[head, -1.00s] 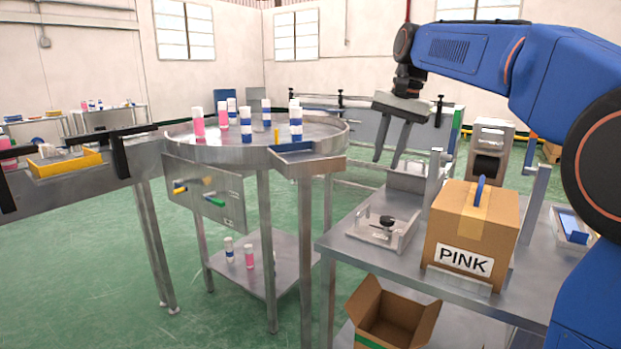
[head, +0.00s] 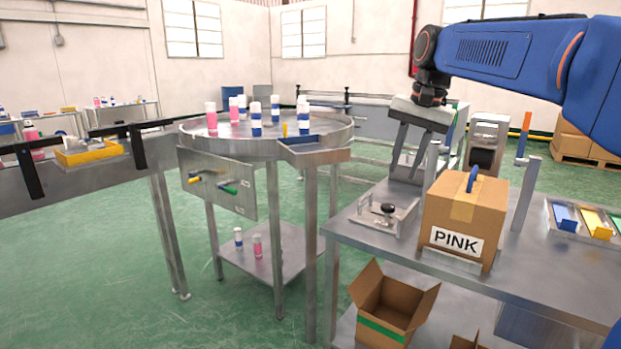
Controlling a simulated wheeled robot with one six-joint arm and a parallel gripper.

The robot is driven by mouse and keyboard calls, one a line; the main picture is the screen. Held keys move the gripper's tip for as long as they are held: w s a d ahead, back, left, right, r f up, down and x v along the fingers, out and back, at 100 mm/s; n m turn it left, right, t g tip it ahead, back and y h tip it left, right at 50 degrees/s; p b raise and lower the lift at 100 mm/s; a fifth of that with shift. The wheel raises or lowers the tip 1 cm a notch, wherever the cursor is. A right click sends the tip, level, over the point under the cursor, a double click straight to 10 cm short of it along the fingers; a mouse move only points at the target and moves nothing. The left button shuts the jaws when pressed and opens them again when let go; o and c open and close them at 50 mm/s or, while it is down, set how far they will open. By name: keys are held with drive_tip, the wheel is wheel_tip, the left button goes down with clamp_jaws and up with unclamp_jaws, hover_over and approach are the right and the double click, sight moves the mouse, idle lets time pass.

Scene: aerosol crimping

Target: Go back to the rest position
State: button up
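My gripper (head: 404,166) hangs from my blue arm at the right, above the metal workbench (head: 345,226). Its two grey fingers point down and stand apart, with nothing between them. It is behind and a little left of a closed cardboard box (head: 437,214) labelled PINK, which has a blue handle-like piece on top. The fingers are near a small metal fixture with a black knob (head: 388,208) and appear above and behind it. Whether the fingertips touch anything cannot be told.
A round table (head: 200,137) at centre holds several pink and blue-banded cans. An open cardboard box (head: 388,302) is below the bench. A tray of coloured pieces (head: 582,222) lies at the bench's right. A conveyor with a yellow bin (head: 90,154) is at left. Green floor is clear at front left.

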drive_tip(key=s+d+f+n+t, duration=0.1)
drive_tip(key=s+d+f+n, duration=0.2)
drive_tip(key=s+f, duration=1)
drive_tip(key=s+d+f+n+t+h, duration=0.1)
drive_tip(key=s+d+f+n+t, duration=0.1)
drive_tip(key=s+f, duration=1.1)
drive_tip(key=s+d+n, duration=0.1)
drive_tip(key=s+d, duration=0.1)
drive_tip(key=s, duration=0.3)
drive_tip(key=shift+h, duration=0.3)
drive_tip(key=shift+w+a, duration=0.1)
drive_tip(key=shift+a, duration=0.1)
